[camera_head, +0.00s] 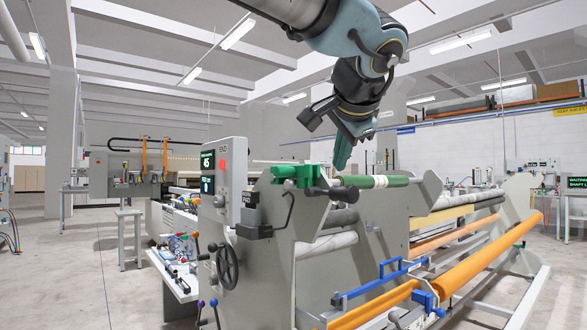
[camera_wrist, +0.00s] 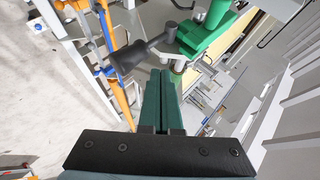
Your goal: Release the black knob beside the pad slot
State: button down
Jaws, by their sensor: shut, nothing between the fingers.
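My gripper (camera_head: 342,162) hangs above the machine's near end, close to the green roll, with its teal fingers shut and empty. In the wrist view its fingers (camera_wrist: 161,90) lie together. A black knob (camera_wrist: 130,56) on a short rod shows left of the fingertips, apart from them, beside a green clamp block (camera_wrist: 208,38). In the head view the green clamp block (camera_head: 293,175) sits on the end frame, with dark knob parts (camera_head: 318,191) at its right.
A control panel (camera_head: 224,178) and a handwheel (camera_head: 228,267) stand on the machine's left side. A green roll (camera_head: 378,181) lies right of the clamp block. Orange rollers (camera_head: 490,255) and a blue bracket (camera_head: 385,280) are to the right. Open floor (camera_head: 75,285) lies at left.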

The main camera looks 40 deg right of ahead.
aim_at(344, 186)
jog(key=shift+t, duration=0.3)
jog(key=f+b, duration=0.1)
jog(key=s+f+b, duration=0.1)
jog(key=f+b, duration=0.1)
jog(key=b, duration=0.1)
jog(key=shift+s+f, duration=0.35)
